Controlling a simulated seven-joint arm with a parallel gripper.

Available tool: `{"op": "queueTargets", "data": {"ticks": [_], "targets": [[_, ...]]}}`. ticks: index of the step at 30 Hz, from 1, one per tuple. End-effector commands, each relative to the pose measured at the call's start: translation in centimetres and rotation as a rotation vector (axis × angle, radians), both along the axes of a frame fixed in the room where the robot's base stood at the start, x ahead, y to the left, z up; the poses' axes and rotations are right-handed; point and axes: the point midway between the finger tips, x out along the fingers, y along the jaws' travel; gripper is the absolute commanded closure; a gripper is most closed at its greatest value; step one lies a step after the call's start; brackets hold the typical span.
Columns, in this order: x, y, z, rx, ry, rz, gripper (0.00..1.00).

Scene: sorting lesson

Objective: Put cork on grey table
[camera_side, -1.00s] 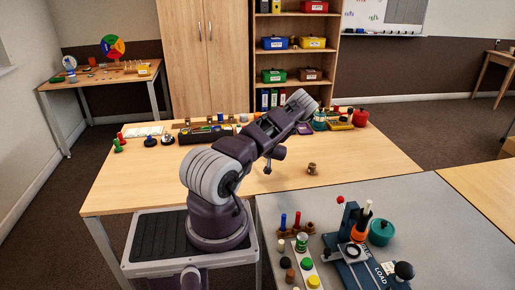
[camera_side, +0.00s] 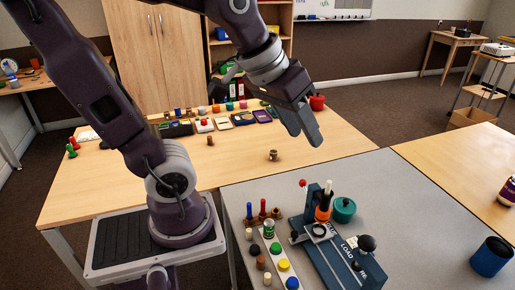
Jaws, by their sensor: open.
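My gripper (camera_side: 304,124) is open and seems empty. It hangs in the air above the right part of the wooden table, pointing down and to the right. A small brown cylinder (camera_side: 210,140), possibly the cork, stands on the wooden table to the left of my gripper. Another small brown piece (camera_side: 273,155) with a darker middle stands nearer the grey table, below and left of my gripper. I cannot tell for sure which is the cork. The grey table (camera_side: 405,215) is in front, joined to the wooden one.
The grey table carries a blue press-like device (camera_side: 345,262), a green pot (camera_side: 344,210), a white strip of coloured caps (camera_side: 275,250), small pegs and a blue cup (camera_side: 491,257). Its right middle is bare.

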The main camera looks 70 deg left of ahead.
Motion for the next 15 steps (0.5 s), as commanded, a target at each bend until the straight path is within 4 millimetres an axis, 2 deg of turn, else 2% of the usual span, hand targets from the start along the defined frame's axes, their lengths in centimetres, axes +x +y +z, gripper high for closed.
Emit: {"op": "queueTargets", "data": {"ticks": [1,3,6,9,15], "targets": [[-2.9,-1.3,0.1,0.041,-0.003,-0.087,0.59],[-6.2,-2.2,-0.3,0.095,0.011,-0.178,0.59],[-8.7,-2.5,-0.9,0.142,0.025,-0.243,0.53],[-9.2,-2.5,-1.1,0.153,0.029,-0.257,0.53],[-9.1,-2.5,-1.1,0.150,0.029,-0.253,0.53]]}}
